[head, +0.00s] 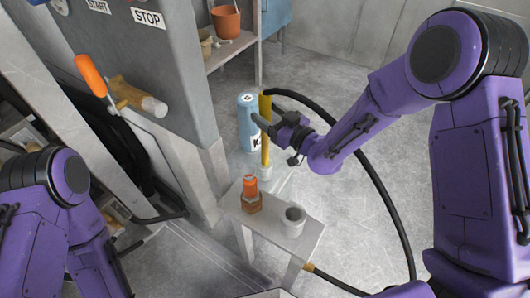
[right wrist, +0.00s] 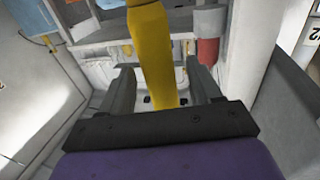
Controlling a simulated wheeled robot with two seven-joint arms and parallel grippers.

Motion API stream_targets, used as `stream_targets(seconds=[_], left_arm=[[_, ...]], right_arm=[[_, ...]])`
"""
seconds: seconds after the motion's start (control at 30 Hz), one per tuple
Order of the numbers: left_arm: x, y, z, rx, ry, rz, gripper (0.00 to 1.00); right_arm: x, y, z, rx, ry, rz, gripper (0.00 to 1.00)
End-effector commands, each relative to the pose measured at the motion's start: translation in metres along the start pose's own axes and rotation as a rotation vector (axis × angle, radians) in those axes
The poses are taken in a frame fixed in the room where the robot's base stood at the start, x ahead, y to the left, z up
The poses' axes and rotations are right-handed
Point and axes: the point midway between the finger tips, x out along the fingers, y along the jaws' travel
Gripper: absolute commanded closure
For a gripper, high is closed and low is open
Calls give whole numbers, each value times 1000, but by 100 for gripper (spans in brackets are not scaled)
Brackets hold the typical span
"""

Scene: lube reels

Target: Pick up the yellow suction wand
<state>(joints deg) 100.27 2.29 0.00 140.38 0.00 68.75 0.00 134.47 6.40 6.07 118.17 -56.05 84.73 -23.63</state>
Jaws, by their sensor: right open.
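The yellow suction wand (head: 265,107) stands nearly upright in the middle of the head view, with a black hose at its top. Its lower end is at a pale, cup-like piece (head: 265,172) behind the small bench. My right gripper (head: 264,124) is at the wand's upper part and hides some of it. In the right wrist view, the yellow wand (right wrist: 154,50) passes between the two open fingers, with a gap visible on each side. My left gripper is out of view; only left arm links show.
A small bench (head: 270,228) holds an orange-topped item (head: 250,186) and a grey cup (head: 293,221). A blue cylinder (head: 246,112) stands just behind the wand. The black hose (head: 378,188) loops right and down. A grey cabinet (head: 150,60) is at left; open floor lies right.

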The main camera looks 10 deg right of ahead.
Motion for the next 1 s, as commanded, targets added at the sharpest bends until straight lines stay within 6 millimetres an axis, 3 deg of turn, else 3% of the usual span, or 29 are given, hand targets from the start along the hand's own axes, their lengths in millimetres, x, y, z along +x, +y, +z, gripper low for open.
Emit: stream_targets(seconds=[0.1,0.33,0.53,0.83,1.0], left_arm=[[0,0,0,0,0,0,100],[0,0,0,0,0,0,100],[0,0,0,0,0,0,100],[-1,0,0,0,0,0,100],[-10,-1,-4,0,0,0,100]], right_arm=[[14,0,1,1,-1,0,37],[15,0,1,1,-2,1,37],[15,0,1,2,-2,1,100],[15,0,-3,1,0,1,100],[16,1,-37,-1,4,2,100]])
